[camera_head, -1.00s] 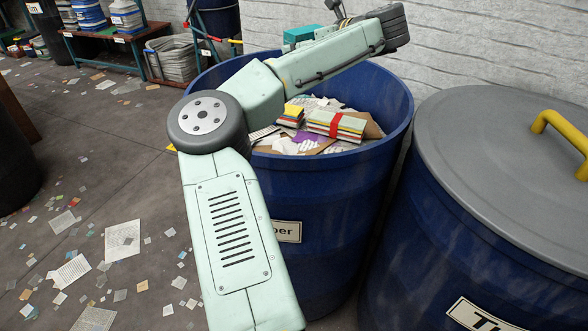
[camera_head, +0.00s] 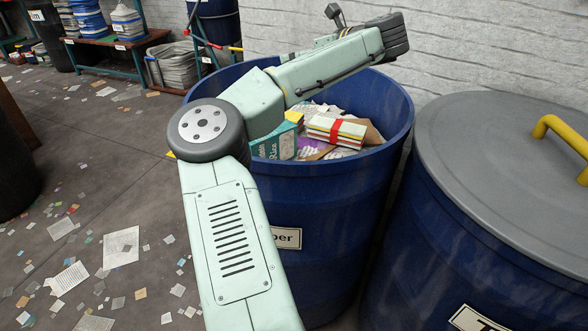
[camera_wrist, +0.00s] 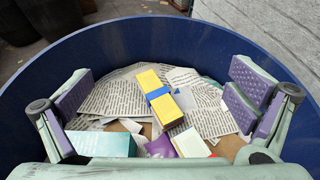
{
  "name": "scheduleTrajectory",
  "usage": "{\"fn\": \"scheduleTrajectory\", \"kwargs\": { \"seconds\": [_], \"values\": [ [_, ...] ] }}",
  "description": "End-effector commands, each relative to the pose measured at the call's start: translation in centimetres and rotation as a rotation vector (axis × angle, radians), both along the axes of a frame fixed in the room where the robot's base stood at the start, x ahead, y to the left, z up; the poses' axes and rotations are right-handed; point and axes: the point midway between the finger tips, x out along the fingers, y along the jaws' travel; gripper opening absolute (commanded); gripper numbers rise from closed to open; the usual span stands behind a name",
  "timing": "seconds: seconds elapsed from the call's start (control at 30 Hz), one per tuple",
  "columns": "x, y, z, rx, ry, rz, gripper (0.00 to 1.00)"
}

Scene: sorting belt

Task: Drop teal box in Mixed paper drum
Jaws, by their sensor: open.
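The teal box (camera_head: 275,145) lies tilted inside the blue drum (camera_head: 330,210), on the paper near its left side and partly behind my arm. It also shows at the lower left in the wrist view (camera_wrist: 100,144). The drum's label (camera_head: 287,238) is partly hidden by my arm; only its ending "per" can be read. My gripper (camera_wrist: 162,92) is open and empty over the drum's mouth, its purple finger pads wide apart. The box is below the gripper and apart from the left finger as far as I can tell.
A bundle with a red band (camera_head: 335,131) and a yellow bundle with a blue band (camera_wrist: 160,97) lie on the paper in the drum. A second blue drum with a grey lid (camera_head: 505,165) stands close on the right. Scraps litter the floor at left.

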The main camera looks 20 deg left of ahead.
Motion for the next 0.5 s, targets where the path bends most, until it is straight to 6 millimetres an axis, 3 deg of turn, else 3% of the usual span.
{"fn": "scheduleTrajectory", "kwargs": {
  "seconds": [0.17,0.5],
  "values": [
    [-0.9,-1.8,0.9,0.001,-0.001,-0.004,1.00],
    [-4.2,-7.5,3.6,0.001,-0.001,-0.004,1.00]
  ]
}}
